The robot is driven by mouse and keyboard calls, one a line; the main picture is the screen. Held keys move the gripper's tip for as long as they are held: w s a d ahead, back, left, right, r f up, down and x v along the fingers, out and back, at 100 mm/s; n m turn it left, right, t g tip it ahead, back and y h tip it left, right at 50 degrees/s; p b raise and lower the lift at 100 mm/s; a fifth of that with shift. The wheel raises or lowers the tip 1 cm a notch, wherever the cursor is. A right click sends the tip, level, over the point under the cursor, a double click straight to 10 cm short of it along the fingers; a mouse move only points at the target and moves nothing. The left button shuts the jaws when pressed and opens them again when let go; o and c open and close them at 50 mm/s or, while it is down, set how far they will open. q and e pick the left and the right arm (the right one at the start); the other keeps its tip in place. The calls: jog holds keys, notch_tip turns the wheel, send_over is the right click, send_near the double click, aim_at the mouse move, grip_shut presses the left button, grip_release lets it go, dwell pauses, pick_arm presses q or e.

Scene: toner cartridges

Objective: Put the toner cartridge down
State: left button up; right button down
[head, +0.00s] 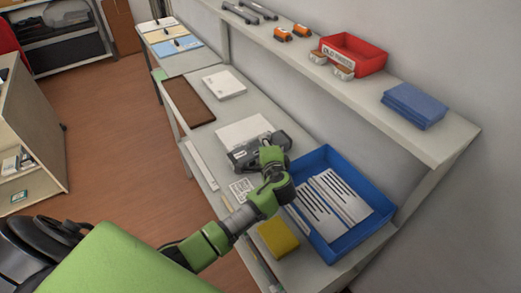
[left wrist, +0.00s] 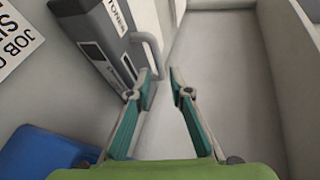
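The toner cartridge (head: 245,157) is a grey and dark block on the pale workbench, beside a white sheet. It also shows in the left wrist view (left wrist: 103,45), with a label and a light grey loop handle (left wrist: 150,52) on its side. My left gripper (head: 273,155) is at the cartridge's right end in the head view. In the left wrist view its two teal fingers (left wrist: 162,90) are apart, with the handle just beyond the left fingertip. I cannot tell whether that fingertip touches the handle. Nothing is held between the fingers. My right gripper is not in view.
A blue tray (head: 333,253) with white slotted parts lies right of my arm. A yellow block (head: 278,238) and a printed sheet (head: 242,189) are near the front edge. A shelf (head: 300,55) with a red bin (head: 354,54) overhangs the bench's back.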

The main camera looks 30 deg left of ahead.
pick_arm(q)
jog(key=x, duration=0.3)
jog(key=shift+w+a+f+p, duration=0.1)
jog(key=shift+a+p, duration=0.05)
jog(key=shift+p, duration=0.15)
jog(key=shift+w+a+f, duration=0.2)
jog(key=shift+w+a, duration=0.05)
grip_shut()
jog(key=shift+r, duration=0.1)
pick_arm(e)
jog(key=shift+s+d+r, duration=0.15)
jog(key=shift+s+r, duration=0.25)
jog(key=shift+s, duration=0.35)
pick_arm(q)
jog(key=shift+r, duration=0.1)
